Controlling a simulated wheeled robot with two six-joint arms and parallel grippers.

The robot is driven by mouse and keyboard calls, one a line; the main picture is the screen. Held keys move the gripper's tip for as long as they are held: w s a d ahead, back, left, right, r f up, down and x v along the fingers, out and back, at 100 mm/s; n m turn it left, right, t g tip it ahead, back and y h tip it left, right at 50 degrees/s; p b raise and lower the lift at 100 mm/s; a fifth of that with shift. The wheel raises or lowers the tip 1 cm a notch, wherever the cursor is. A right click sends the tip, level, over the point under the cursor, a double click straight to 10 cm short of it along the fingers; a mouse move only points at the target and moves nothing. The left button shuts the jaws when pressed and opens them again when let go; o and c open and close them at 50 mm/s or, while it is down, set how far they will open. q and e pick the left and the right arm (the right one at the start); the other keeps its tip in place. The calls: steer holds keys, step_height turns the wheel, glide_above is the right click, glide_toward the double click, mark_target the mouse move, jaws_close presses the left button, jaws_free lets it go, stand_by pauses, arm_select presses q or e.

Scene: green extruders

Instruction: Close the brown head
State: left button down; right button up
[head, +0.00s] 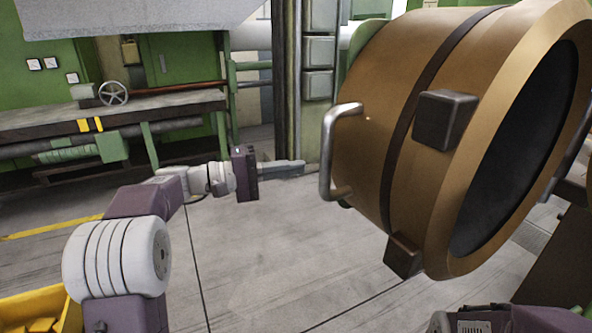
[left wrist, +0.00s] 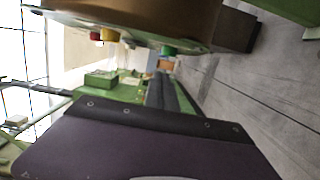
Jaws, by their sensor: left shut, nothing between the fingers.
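The brown head (head: 375,155) is a large bronze-coloured cylinder with a dark round opening facing right in the head view. It has a dark band, dark blocks and a metal bar handle (head: 327,150) on its left side. My left gripper (head: 298,166) is shut and empty, just left of the handle. Its fingers point right towards the handle and look apart from it, though the depth is hard to judge. My right gripper is out of view.
A green workbench (head: 120,112) with a handwheel (head: 113,92) stands at the back left. A column with boxes (head: 318,50) rises behind the gripper. A yellow bin (head: 35,308) is at the lower left. The grey floor (head: 270,250) below the gripper is clear.

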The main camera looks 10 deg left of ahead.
arm_select(q)
steer(key=d+b, duration=0.1)
steer(key=d, duration=0.7)
steer(key=shift+d, duration=0.3)
steer(key=shift+f, duration=0.1)
